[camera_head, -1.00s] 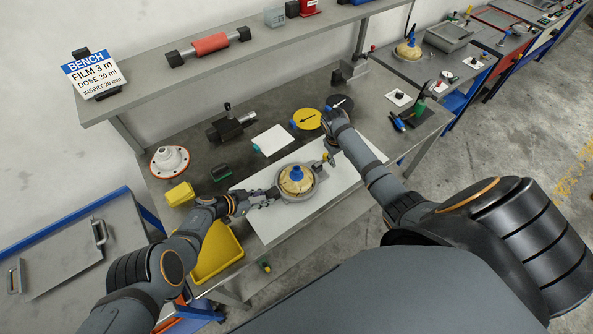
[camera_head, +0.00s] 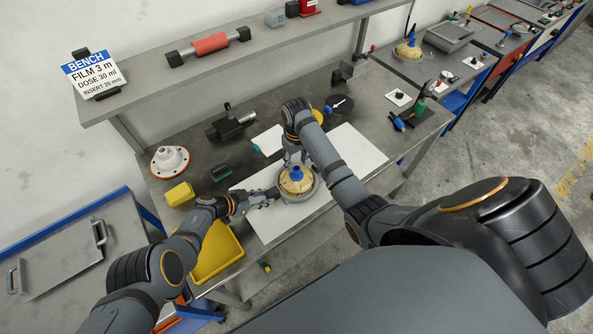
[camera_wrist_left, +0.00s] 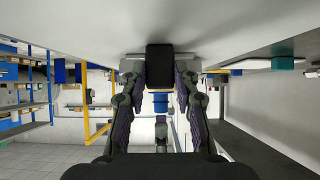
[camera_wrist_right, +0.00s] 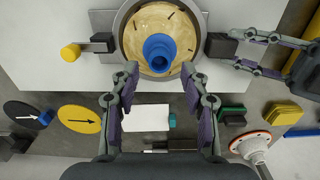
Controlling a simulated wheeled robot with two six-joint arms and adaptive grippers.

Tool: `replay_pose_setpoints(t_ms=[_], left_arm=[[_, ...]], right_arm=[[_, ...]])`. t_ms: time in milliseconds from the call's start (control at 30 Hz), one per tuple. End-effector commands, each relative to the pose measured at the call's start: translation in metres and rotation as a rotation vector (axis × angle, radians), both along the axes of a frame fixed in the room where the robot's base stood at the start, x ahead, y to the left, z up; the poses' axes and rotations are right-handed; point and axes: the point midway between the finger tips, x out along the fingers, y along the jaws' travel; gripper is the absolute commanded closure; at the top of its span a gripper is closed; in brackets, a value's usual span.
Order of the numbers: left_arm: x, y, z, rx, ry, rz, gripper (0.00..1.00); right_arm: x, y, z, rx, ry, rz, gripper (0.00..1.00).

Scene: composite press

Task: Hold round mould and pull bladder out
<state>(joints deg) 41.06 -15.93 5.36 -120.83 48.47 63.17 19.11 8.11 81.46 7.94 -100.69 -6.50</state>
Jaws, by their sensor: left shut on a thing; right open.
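The round mould (camera_head: 312,193) is a grey ring on the white sheet. The cream bladder (camera_head: 290,186) sits inside it, with its blue neck (camera_head: 296,173) upright; both also show in the right wrist view, the neck (camera_wrist_right: 159,52) in the middle of the bladder (camera_wrist_right: 135,38). My left gripper (camera_head: 262,197) is shut on the mould's black side handle (camera_wrist_left: 160,65), left of the ring. My right gripper (camera_head: 293,158) is open, just behind the neck. In the right wrist view its fingers (camera_wrist_right: 159,76) are apart, with the neck beyond their tips and nothing between the pads.
The white sheet (camera_head: 357,150) has bare room right of the mould. Behind stand a black disc (camera_head: 338,104), a yellow disc (camera_wrist_right: 79,119), a white card (camera_wrist_right: 146,118) and a dark clamp (camera_head: 230,124). A white flanged cone (camera_head: 170,160) and a yellow box (camera_head: 180,194) stand left.

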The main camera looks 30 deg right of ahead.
Motion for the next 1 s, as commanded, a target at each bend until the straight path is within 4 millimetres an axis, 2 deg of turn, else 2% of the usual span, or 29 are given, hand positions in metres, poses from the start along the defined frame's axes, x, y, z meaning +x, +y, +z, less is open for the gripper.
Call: replay_pose_setpoints(t_ms=[100,300,733,1000], left_arm=[[0.0,0.0,0.001,-0.001,0.0,0.0,1.0],[0.0,0.0,0.001,-0.001,-0.001,0.001,1.0],[0.001,0.0,0.001,-0.001,-0.001,0.001,1.0],[0.001,0.0,0.001,-0.001,-0.001,0.001,1.0]], right_arm=[[-0.001,0.0,-0.019,0.0,0.002,-0.001,0.54],[0.0,0.0,-0.041,-0.001,0.001,0.0,0.54],[0.0,0.0,-0.049,-0.002,-0.001,0.001,0.54],[0.0,0.0,-0.048,-0.002,-0.001,0.001,0.89]])
